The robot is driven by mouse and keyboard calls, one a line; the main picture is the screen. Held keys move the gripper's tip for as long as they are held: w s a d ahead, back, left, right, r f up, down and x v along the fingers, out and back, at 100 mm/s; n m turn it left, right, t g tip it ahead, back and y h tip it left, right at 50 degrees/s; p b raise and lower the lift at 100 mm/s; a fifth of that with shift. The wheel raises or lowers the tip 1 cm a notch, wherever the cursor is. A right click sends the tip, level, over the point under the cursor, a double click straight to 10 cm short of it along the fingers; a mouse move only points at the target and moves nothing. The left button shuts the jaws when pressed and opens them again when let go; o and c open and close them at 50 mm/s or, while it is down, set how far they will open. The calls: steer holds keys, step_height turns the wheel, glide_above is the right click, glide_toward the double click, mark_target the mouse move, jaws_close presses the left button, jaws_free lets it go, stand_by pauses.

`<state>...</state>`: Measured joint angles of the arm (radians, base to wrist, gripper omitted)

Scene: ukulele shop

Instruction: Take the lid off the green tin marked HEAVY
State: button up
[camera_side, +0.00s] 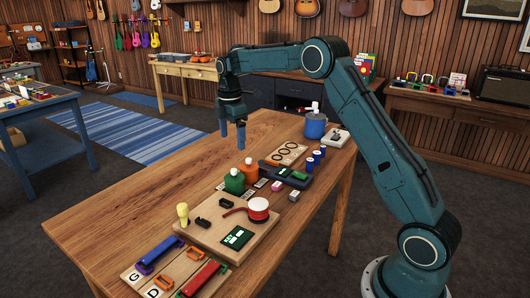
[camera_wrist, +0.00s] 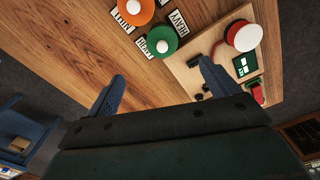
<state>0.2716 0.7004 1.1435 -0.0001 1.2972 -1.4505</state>
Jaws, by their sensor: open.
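The green tin (camera_side: 234,184) stands upright on the table beside the orange tin (camera_side: 249,176). Its top is on, with a small round knob in the middle. My gripper (camera_side: 232,141) is open and empty, above the table and apart from both tins. It also shows in the wrist view (camera_wrist: 163,76), fingers wide apart.
The table's left side is bare.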

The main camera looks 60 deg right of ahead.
mark_target(234, 170)
steer(key=shift+f, duration=3.6)
steer(key=shift+f, duration=0.1)
steer(key=shift+s+a+f, duration=0.1)
steer(key=shift+f, duration=1.2)
steer(key=shift+a+f, duration=0.1)
steer(key=shift+f, duration=1.15)
steer(key=c, duration=1.1)
